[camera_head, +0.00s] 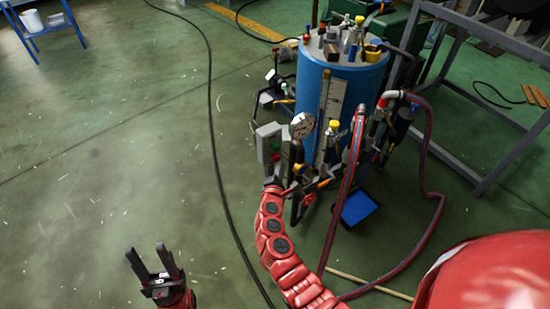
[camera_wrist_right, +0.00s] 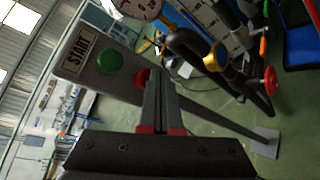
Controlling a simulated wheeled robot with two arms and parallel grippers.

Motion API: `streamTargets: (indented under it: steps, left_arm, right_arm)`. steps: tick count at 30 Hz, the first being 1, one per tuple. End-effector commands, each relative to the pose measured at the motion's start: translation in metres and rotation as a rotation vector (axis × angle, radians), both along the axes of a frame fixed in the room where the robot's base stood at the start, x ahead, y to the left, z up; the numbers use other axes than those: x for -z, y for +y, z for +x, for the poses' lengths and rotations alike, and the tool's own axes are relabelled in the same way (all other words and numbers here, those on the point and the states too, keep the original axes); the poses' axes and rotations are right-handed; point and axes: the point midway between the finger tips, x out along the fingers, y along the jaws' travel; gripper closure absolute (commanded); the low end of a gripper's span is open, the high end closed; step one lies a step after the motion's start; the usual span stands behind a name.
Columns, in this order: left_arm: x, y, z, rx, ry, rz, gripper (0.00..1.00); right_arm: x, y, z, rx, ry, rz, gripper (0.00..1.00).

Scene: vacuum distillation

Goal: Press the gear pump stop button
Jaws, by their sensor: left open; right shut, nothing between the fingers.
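The grey button box (camera_head: 268,138) stands at the left of the blue tank. In the right wrist view it is tilted and shows a START label (camera_wrist_right: 79,50), a green button (camera_wrist_right: 110,60) and a red button (camera_wrist_right: 141,77), partly hidden behind my fingers. My right gripper (camera_wrist_right: 155,73) is shut and empty, its tips right at the red button; I cannot tell whether they touch it. In the head view, my right arm reaches up to just below the box, and its fingers are hard to make out. My left gripper (camera_head: 152,252) is open and empty over the floor.
The blue tank (camera_head: 343,105) carries valves, a pressure gauge (camera_head: 302,125) and hoses (camera_head: 424,150). A blue tray (camera_head: 357,207) lies at its foot. A black cable (camera_head: 213,130) crosses the floor. A grey metal frame (camera_head: 510,115) stands at right. The left floor is mostly clear.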

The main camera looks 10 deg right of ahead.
Motion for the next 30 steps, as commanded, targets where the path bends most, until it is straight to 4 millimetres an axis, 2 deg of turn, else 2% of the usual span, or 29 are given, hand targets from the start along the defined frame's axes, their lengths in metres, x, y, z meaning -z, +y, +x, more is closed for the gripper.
streamTargets:
  steps: [5, 18, 30]
  left_arm:
    - [-0.006, 0.000, 0.000, 0.000, 0.000, 0.000, 0.50]
    - [-0.017, 0.000, 0.000, 0.000, 0.000, 0.000, 0.50]
    - [-0.017, 0.000, 0.000, 0.000, 0.000, 0.000, 0.50]
  right_arm:
    - [-0.001, -0.003, -0.011, -0.001, 0.001, 0.000, 1.00]
    - [0.000, -0.019, -0.054, -0.002, 0.003, -0.002, 1.00]
    - [0.000, -0.020, -0.056, 0.001, 0.001, 0.000, 1.00]
